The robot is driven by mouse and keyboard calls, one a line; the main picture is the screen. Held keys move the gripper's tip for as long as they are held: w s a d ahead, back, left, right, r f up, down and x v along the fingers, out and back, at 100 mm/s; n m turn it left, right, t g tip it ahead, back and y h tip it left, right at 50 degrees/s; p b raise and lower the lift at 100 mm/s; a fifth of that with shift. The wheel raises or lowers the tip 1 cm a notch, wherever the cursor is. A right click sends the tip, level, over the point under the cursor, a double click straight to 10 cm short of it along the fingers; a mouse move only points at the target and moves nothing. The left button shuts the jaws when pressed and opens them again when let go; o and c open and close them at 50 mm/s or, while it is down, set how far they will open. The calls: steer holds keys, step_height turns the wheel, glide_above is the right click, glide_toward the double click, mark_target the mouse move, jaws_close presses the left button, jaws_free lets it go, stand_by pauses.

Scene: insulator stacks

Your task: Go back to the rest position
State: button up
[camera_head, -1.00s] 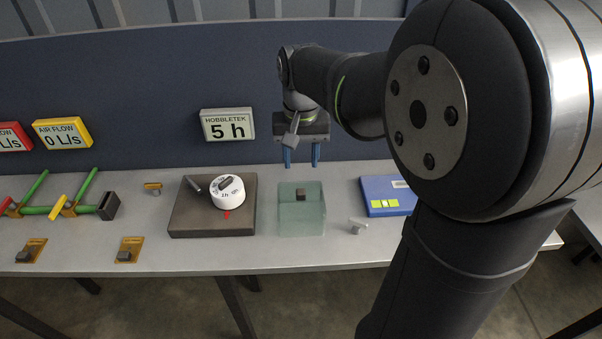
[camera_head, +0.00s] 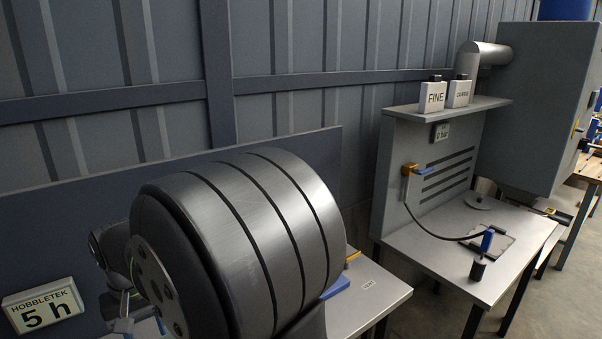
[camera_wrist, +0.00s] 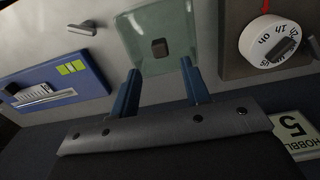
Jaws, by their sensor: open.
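My gripper (camera_wrist: 158,92) shows in the wrist view with its two blue fingers apart and nothing between them. It hangs above the bench near a translucent green tray (camera_wrist: 186,52), which holds a small dark block (camera_wrist: 158,47). In the head view my own arm covers most of the lower left, and the gripper's fingers are mostly hidden at the lower edge.
The white dial (camera_wrist: 270,40) on its brown base and a blue box (camera_wrist: 50,90) flank the tray. At right stand a second table (camera_head: 440,262), a shelf with FINE bottle (camera_head: 433,97), and a grey cabinet (camera_head: 535,100).

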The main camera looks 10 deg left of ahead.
step_height(320, 180, down, 7)
steer(key=shift+r, duration=2.2)
